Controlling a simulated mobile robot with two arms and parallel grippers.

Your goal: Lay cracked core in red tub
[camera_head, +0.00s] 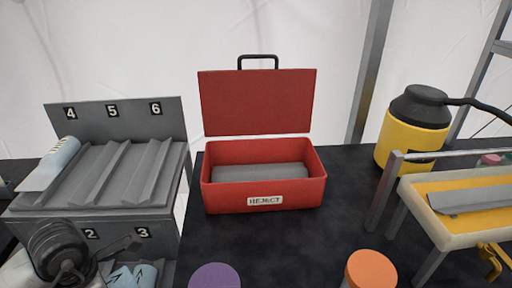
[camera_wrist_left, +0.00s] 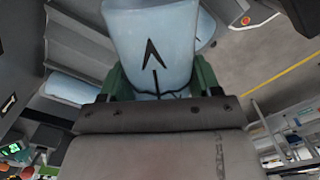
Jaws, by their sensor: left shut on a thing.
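The red tub (camera_head: 264,190), labelled REJECT, stands open on the dark table with its lid up. A grey insert lies inside it, and I see no core there. In the left wrist view my left gripper (camera_wrist_left: 160,82) is shut on a pale blue core (camera_wrist_left: 150,40) with a black arrow mark, held between green fingers. No crack shows on the visible side. In the head view my left wrist is low at the left, in front of the rack; the held core cannot be told there from pale blue pieces low in the rack. My right gripper is not in view.
A grey numbered rack (camera_head: 112,205) stands left of the tub, with another pale blue core (camera_head: 52,163) in slot 4. A yellow canister (camera_head: 410,140) and a yellow tray on a stand (camera_head: 470,195) are at the right. Purple (camera_head: 214,276) and orange (camera_head: 371,268) round tops stand in front.

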